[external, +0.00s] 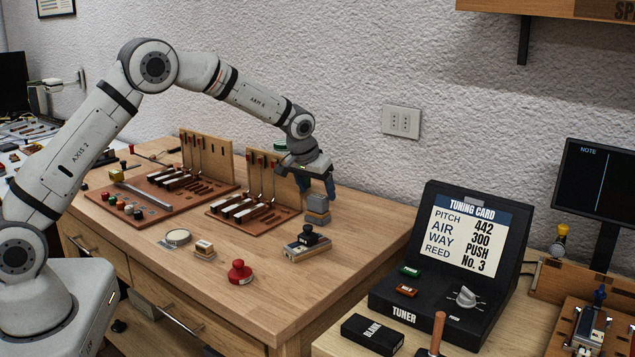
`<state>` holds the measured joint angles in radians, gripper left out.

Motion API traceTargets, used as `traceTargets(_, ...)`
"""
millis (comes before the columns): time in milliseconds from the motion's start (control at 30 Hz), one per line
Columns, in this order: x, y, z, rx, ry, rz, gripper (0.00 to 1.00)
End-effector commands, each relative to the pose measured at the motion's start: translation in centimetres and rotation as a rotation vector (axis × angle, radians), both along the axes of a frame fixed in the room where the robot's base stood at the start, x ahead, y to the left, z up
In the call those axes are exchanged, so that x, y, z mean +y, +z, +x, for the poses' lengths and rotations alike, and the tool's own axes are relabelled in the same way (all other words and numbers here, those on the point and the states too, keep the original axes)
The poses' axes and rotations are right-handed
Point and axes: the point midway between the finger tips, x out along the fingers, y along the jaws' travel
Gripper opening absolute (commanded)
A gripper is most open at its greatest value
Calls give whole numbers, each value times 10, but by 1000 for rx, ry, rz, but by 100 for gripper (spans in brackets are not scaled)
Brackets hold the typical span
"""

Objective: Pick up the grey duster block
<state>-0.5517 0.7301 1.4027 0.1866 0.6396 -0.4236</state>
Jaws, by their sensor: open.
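The grey duster block (317,205) stands upright on the wooden workbench, right of the front piano action model. The fingers look open, one on each side or just in front of the block. Whether they touch it cannot be told from this view.
Two piano action models (254,205) stand left of the block. A black-knobbed plane-like tool (308,243), a red knob (240,272), a small brush block (204,248) and a round tin (177,237) lie nearer the front. The tuner (450,265) stands at right.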

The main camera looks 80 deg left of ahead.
Motion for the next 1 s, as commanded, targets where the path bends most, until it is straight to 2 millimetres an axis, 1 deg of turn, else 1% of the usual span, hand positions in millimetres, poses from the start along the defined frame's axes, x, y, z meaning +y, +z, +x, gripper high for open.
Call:
traceTargets(200,9,-30,4,3,-1,0,73)
traceTargets(300,11,-38,6,1,-2,0,73)
traceTargets(567,12,-41,7,0,-1,1,73)
traceTargets(1000,12,-41,7,0,-1,0,38)
